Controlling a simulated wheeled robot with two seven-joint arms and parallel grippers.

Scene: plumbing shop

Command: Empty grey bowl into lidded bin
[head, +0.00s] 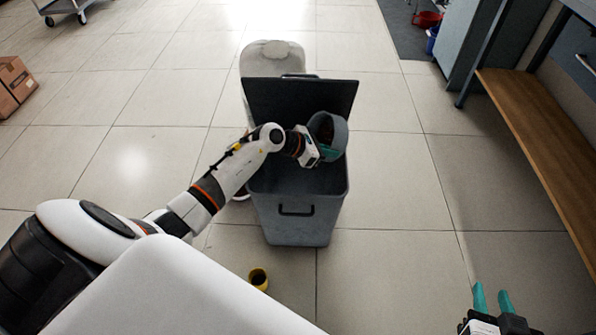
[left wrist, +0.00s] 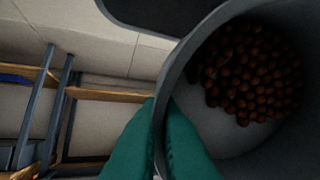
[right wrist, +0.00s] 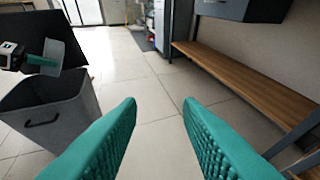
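The grey bowl (head: 328,133) is tilted on its side above the open bin. My left gripper (head: 318,153) is shut on the bowl's rim. In the left wrist view the bowl (left wrist: 228,150) holds many small reddish-brown round pieces (left wrist: 250,75), and the green fingers of the gripper (left wrist: 160,125) straddle its wall. The grey bin (head: 297,222) stands on the floor with its dark lid (head: 290,97) raised at the back. The bin also shows in the right wrist view (right wrist: 55,115). My right gripper (head: 492,300) is open and empty at the lower right, away from the bin.
A white rounded object (head: 272,58) stands behind the bin. A small yellow cup-like object (head: 259,278) is on the floor in front of it. A wooden bench (head: 540,130) runs along the right side. Cardboard boxes (head: 14,82) lie far left. Tiled floor around the bin is mostly clear.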

